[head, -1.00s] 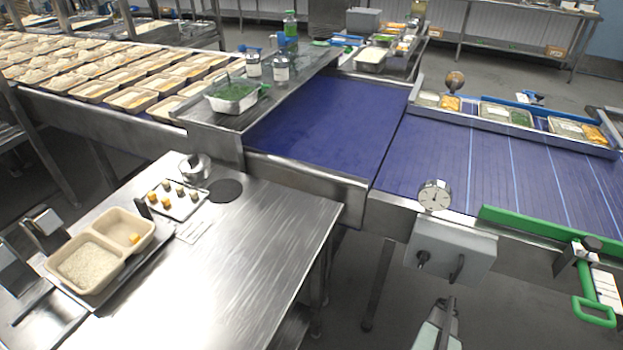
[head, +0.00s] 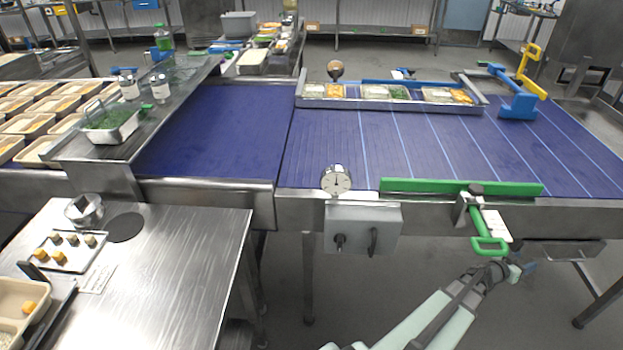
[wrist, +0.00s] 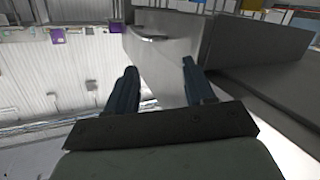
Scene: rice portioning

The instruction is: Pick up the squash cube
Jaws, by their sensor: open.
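Small cubes sit on a white tray (head: 72,262) at the left of the head view. Two near ones look orange, like squash; one is this orange cube (head: 58,257). The back ones look darker on top. Another orange cube (head: 29,307) lies in a compartment of the beige food tray (head: 12,290), which the left picture edge cuts off. My gripper (head: 514,270) is far to the right of the cubes, beside the conveyor's front edge. In the wrist view its fingers (wrist: 160,88) are apart with nothing between them. No cube shows there.
The steel table (head: 165,285) is mostly clear on its right. A metal cup (head: 85,211) stands behind the cube tray. The blue conveyor (head: 400,140), a dial box (head: 362,228) and a green handle (head: 489,246) lie between or near my arm and the table.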

